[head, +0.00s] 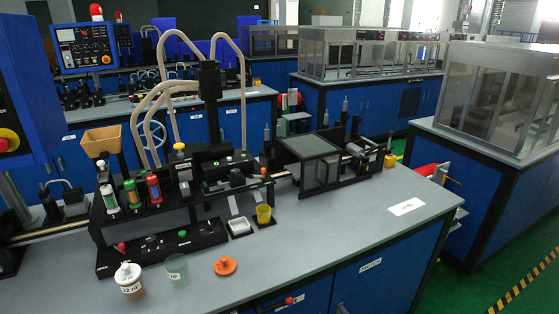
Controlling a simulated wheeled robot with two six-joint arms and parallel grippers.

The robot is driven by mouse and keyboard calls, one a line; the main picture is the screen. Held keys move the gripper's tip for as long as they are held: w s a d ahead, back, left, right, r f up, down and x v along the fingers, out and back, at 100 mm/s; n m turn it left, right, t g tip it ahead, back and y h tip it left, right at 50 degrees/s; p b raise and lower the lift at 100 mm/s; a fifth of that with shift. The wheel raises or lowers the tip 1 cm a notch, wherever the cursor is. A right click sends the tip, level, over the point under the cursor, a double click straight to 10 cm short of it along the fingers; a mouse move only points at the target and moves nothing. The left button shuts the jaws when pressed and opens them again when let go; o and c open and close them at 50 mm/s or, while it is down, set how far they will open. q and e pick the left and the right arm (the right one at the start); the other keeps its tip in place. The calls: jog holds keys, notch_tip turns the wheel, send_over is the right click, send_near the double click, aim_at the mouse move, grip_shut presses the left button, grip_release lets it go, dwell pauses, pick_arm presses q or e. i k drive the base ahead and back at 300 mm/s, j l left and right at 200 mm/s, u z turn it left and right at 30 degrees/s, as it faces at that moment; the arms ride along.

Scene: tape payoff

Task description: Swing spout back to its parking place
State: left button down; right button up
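I cannot surely pick out the spout. A small orange-tipped part (263,171) on the right end of the bench machine (215,165) may belong to it; it is too small to tell. A parking place cannot be made out. Neither of my grippers shows in the head view.
At the bench's front stand a white-lidded labelled jar (129,281), a greenish cup (177,270) and an orange lid (225,266). Colored vials (132,193) stand in a black rack at left. A clear-sided box (308,162) sits right of the machine. The right bench top is mostly clear.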

aim_at(104, 171)
jog(key=u, duration=1.25)
jog(key=l+z, duration=0.35)
jog(key=i+l+z, duration=0.15)
jog(key=z, duration=0.15)
